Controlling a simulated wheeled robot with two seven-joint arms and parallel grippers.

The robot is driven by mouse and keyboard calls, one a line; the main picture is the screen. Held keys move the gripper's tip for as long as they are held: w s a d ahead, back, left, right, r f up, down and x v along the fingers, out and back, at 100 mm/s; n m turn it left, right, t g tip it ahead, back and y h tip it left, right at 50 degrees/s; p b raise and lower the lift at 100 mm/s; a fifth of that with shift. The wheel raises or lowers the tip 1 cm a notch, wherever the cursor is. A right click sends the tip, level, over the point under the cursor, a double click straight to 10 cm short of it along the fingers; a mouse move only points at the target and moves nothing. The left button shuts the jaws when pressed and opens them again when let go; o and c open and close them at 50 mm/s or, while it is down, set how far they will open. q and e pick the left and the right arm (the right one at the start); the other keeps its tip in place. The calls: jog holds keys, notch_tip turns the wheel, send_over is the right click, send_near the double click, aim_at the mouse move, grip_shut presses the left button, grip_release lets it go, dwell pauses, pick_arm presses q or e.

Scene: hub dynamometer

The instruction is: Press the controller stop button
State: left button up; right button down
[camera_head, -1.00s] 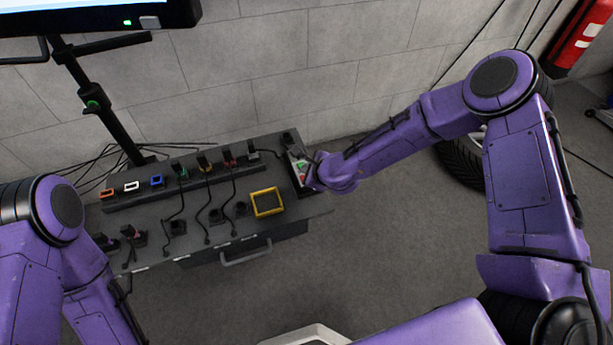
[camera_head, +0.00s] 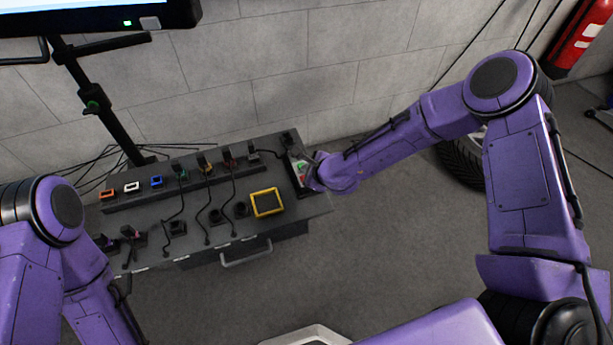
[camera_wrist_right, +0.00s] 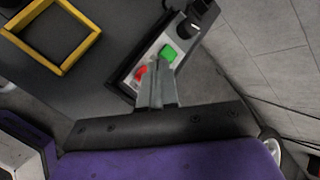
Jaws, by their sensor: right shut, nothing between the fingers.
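The controller (camera_head: 296,165) is a narrow box with a light face at the right end of the bench. In the right wrist view its face (camera_wrist_right: 152,60) carries a red button (camera_wrist_right: 140,73), a green button (camera_wrist_right: 168,52) and a black knob (camera_wrist_right: 187,29). My right gripper (camera_wrist_right: 159,68) is shut and empty. Its fingertips are over the controller face, close beside the red and green buttons; I cannot tell whether they touch. In the head view the right gripper (camera_head: 309,173) partly covers the controller. My left arm shows at the left, but its gripper cannot be made out.
The grey bench (camera_head: 222,217) holds a yellow square frame (camera_head: 267,202), plugs and several cables. A monitor (camera_head: 95,17) on a black stand is at the upper left. A tyre (camera_head: 462,163) and a fire extinguisher (camera_head: 577,38) are at the right. Floor before the bench is clear.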

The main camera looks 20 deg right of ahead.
dwell(0.5)
jog(key=shift+f+b, duration=0.35)
jog(key=shift+f, duration=0.1)
jog(key=shift+f+b, duration=0.4)
jog(key=shift+f, duration=0.1)
dwell(0.5)
jog(key=shift+r+p, duration=0.8)
jog(key=shift+r, duration=0.15)
notch_tip(320, 180, up, 5)
jog(key=p, duration=0.4)
